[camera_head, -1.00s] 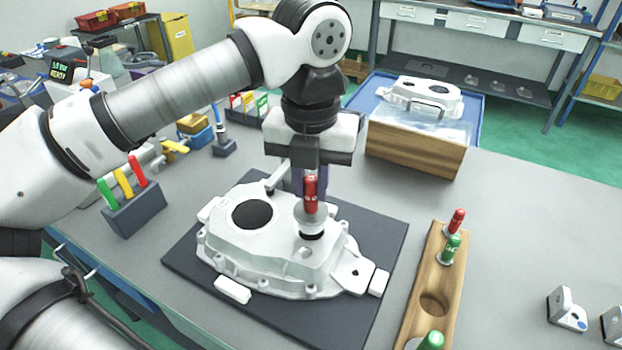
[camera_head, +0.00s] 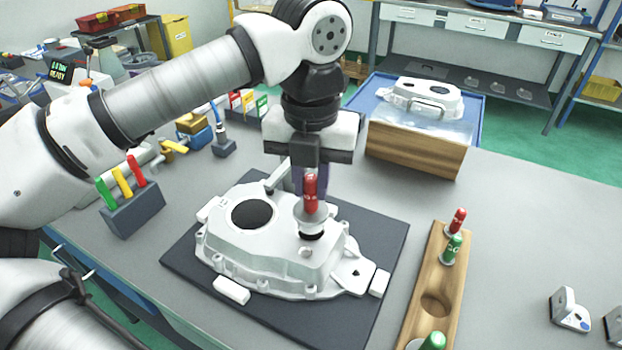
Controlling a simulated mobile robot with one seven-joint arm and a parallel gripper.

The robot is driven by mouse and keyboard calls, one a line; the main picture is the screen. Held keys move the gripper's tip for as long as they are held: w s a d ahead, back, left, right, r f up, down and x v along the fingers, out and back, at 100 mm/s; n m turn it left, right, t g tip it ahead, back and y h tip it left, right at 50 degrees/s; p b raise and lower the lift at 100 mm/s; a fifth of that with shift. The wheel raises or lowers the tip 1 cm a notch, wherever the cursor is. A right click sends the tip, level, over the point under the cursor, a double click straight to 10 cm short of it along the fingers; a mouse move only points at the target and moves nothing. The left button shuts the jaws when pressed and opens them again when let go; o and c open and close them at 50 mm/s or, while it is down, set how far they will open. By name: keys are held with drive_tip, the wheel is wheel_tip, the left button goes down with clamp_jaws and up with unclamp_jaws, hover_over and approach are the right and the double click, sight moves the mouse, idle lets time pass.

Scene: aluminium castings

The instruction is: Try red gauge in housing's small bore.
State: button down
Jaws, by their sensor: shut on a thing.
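The white cast housing (camera_head: 275,262) lies on a dark mat (camera_head: 345,325) on the grey bench. It has a large dark bore (camera_head: 252,213) on the left and a small bore (camera_head: 312,235) on the right. My gripper (camera_head: 310,180) points down above the small bore, shut on the red gauge (camera_head: 310,190). The gauge is upright, its pale lower part at the small bore's mouth. A dark rim shows below it; I cannot tell whether its end is inside the bore.
A wooden rack (camera_head: 421,310) to the right holds another red-handled gauge (camera_head: 457,221) and green-handled ones (camera_head: 451,248), with an empty hole. A pen block (camera_head: 134,207) stands left. A wooden block (camera_head: 416,150) and blue tray (camera_head: 476,118) with another casting (camera_head: 425,97) are behind.

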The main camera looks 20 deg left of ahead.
drive_tip(key=shift+f+b, duration=1)
drive_tip(key=shift+f, duration=0.1)
idle(0.3)
drive_tip(key=shift+r, duration=0.1)
idle(0.9)
drive_tip(key=shift+r+p, duration=1.95)
drive_tip(key=shift+r, duration=1.05)
drive_tip(key=shift+f, duration=0.1)
